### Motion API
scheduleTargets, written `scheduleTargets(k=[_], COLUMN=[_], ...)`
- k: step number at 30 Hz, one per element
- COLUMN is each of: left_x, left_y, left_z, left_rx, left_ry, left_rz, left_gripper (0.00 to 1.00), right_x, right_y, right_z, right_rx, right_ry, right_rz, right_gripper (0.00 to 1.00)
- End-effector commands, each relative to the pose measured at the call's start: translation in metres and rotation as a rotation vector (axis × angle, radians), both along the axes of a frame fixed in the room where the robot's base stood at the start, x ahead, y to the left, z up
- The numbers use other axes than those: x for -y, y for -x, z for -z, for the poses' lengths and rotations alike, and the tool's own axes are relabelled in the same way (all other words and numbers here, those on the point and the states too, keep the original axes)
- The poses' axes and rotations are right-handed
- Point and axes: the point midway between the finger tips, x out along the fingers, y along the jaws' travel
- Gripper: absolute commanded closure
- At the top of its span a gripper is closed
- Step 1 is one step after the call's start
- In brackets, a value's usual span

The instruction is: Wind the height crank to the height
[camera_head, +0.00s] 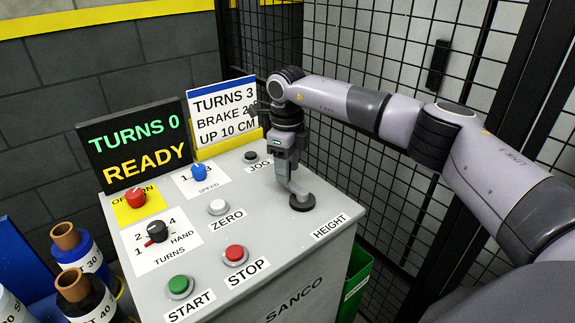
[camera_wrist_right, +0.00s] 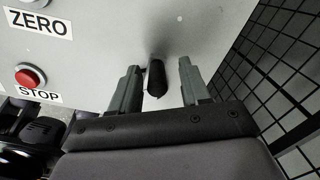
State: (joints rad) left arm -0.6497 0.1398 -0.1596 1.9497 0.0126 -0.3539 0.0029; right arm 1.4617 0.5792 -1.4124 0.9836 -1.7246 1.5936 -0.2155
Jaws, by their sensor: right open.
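The height crank (camera_head: 302,202) stands at the right of the grey console top, above the HEIGHT label (camera_head: 330,227). It has a dark round hub and a light grey arm. My right gripper (camera_head: 287,162) is over the crank, pointing down. In the right wrist view, the crank's dark handle (camera_wrist_right: 156,78) stands between the two fingers of my open right gripper (camera_wrist_right: 157,66), with a gap on each side. The display (camera_head: 140,145) reads TURNS 0 READY. A sign (camera_head: 222,112) reads TURNS 3, UP 10 CM; its BRAKE line is partly hidden. My left gripper is out of view.
The console also carries a green START button (camera_head: 179,286), a red STOP button (camera_head: 235,254), a white ZERO button (camera_head: 217,206) and several knobs. Black mesh fencing (camera_head: 375,50) stands behind and right. Spools (camera_head: 75,245) stand at lower left, a green bin (camera_head: 357,275) at right.

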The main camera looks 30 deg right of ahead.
Motion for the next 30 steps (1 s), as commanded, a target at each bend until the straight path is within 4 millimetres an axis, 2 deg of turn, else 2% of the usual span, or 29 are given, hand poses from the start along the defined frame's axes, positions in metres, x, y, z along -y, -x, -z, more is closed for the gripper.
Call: scheduleTargets(k=[4,15,20,30], left_x=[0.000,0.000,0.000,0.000], left_y=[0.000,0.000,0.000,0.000], left_z=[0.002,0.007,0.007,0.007], left_rx=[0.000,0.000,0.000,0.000], left_ry=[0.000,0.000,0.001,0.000], left_rz=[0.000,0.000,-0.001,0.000], left_gripper=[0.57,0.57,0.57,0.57], right_x=[-0.001,-0.001,-0.001,-0.001], right_y=[0.000,0.000,0.001,0.001], right_z=[-0.010,-0.065,-0.072,-0.072], right_rx=[0.001,0.004,0.001,0.001], right_ry=[-0.001,0.000,0.000,0.000], right_rz=[-0.001,0.002,0.001,0.001], right_gripper=[0.54,0.54,0.54,0.54])
